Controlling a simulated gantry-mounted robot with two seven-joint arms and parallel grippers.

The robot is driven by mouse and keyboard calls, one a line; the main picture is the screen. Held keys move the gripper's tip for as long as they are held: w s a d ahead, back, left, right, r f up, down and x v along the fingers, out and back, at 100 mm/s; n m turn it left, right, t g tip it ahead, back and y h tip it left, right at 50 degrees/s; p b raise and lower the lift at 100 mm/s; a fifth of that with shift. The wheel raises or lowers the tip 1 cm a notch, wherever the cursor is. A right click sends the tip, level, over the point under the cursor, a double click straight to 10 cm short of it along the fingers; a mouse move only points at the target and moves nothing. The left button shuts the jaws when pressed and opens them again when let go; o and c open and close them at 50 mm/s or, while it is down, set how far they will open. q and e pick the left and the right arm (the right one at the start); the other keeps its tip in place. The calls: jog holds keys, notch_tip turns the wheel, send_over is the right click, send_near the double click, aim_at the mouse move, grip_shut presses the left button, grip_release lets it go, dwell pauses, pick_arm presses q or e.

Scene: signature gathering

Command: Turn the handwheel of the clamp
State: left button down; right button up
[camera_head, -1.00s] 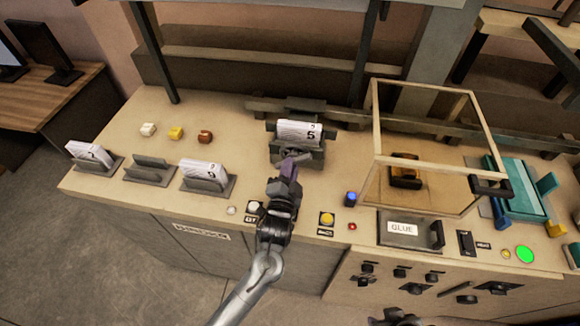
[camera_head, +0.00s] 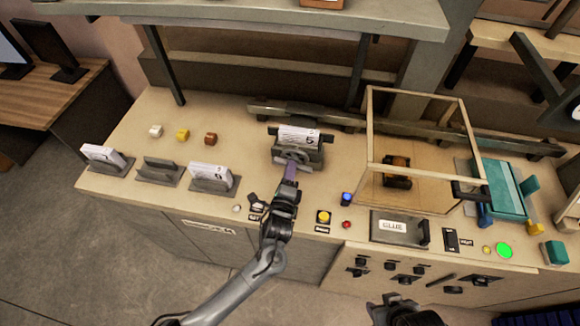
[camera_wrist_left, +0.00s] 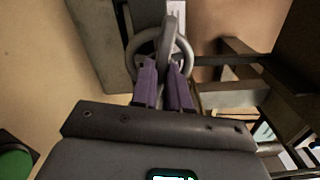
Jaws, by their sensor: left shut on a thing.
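The clamp (camera_head: 312,161) is a dark grey block at the middle of the bench, with a white stack of paper (camera_head: 299,135) marked with a number held upright in it. Its handwheel (camera_head: 291,155) is a grey ring on the front. It shows large in the left wrist view (camera_wrist_left: 186,48). My left gripper (camera_head: 291,168) has purple fingers and is shut on the handwheel's rim from the front. The fingers sit on either side of the rim in the left wrist view (camera_wrist_left: 163,70). My right gripper (camera_head: 405,310) is only partly in view at the bottom edge, and its jaws are not clear.
Paper holders (camera_head: 212,182) stand on the left, two with paper and one empty. Several small stamps (camera_head: 183,135) lie behind them. A clear framed box (camera_head: 420,150) and a glue pad (camera_head: 398,228) are on the right. Buttons (camera_head: 323,217) line the front edge.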

pick_arm(q)
jog(key=shift+r+m+p, duration=0.15)
jog(key=shift+m+p, duration=1.05)
jog(key=shift+m, duration=1.3)
jog(key=c, duration=1.1)
grip_release()
jog(key=shift+s, duration=0.1)
jog(key=s, duration=0.3)
jog(key=s+a, duration=0.1)
jog(key=s, duration=0.6)
jog(key=shift+s+a, duration=0.25)
jog(key=shift+a, duration=0.05)
